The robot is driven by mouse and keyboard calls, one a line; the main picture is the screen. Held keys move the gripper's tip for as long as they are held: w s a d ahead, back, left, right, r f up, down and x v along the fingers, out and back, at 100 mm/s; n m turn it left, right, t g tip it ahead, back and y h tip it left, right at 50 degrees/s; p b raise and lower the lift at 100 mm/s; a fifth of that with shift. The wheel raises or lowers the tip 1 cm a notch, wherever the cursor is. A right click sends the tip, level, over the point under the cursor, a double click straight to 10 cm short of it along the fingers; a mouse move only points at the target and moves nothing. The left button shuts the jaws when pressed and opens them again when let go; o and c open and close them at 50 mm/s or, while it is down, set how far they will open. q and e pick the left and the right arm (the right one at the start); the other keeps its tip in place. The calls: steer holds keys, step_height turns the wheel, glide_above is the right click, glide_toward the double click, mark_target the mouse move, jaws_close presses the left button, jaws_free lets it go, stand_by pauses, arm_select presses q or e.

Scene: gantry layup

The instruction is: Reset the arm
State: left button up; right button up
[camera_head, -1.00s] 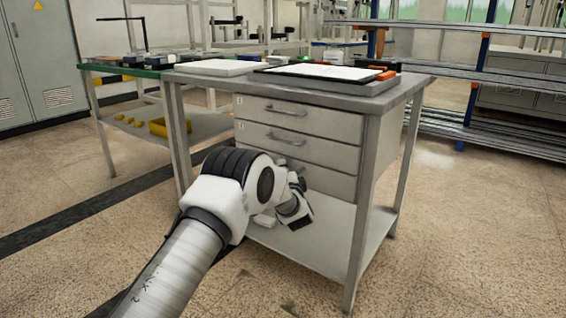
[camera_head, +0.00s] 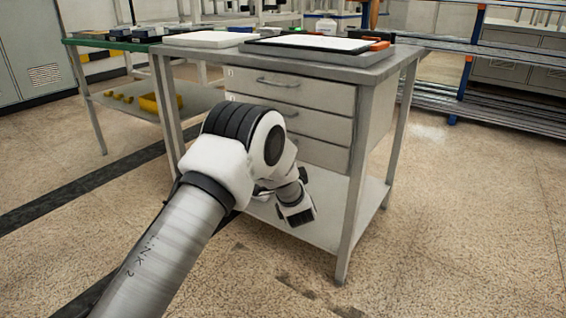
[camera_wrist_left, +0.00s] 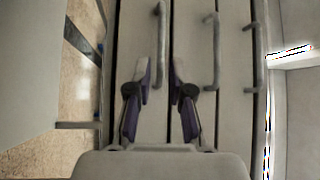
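My left arm (camera_head: 225,165) reaches in from the lower left in the head view and bends in front of the workbench. Its wrist end hangs low before the drawers; the fingers cannot be made out there. Bar handles (camera_wrist_left: 212,50) show beyond the fingers. My right gripper is in neither view.
The grey workbench (camera_head: 375,72) carries a white panel (camera_head: 208,39) and a dark-framed tray (camera_head: 262,50) at the back. Its lower shelf (camera_head: 335,232) lies close to my wrist. A green-topped table (camera_head: 110,44) adjoins at left. Open floor lies right.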

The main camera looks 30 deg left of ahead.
arm_select(q)
steer(key=v, duration=0.4)
steer(key=shift+s, duration=0.1)
